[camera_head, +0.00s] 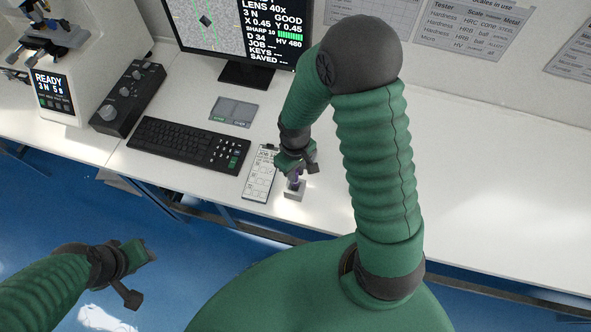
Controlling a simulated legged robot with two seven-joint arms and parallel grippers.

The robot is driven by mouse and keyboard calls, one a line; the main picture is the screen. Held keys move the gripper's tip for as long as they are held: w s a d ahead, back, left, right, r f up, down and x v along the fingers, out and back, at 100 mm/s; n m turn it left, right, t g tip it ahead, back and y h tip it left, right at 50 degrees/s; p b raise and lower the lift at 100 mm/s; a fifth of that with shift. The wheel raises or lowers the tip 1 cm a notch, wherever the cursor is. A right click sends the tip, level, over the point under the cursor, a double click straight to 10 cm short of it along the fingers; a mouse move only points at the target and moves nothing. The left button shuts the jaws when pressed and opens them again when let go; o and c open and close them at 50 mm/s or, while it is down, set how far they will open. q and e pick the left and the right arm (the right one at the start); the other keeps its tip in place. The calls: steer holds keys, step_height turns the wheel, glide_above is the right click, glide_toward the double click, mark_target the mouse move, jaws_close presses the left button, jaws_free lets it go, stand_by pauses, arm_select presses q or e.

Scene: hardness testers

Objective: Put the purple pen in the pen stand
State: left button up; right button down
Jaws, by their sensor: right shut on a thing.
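The purple pen (294,178) is held upright in my right gripper (296,167), which is shut on it. Its lower end is at the small pale grey pen stand (294,193) near the front edge of the table. I cannot tell whether the tip is inside the stand or just above it. The gripper's fingers and the arm hide the pen's upper part.
A clipboard with a paper sheet (261,176) lies just left of the stand. A black keyboard (188,143), a control box (128,98), a hardness tester (55,85) and a monitor (240,40) stand further left and back. The white table (480,180) is clear to the right.

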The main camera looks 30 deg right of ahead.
steer(key=shift+f, duration=0.2)
steer(key=shift+f+b, duration=1.75)
steer(key=shift+f, duration=0.5)
steer(key=c, duration=1.2)
jaws_free()
steer(key=shift+c, duration=0.2)
steer(key=shift+r, duration=0.1)
step_height(320, 180, up, 16)
steer(key=p, duration=0.1)
steer(key=shift+r, duration=0.25)
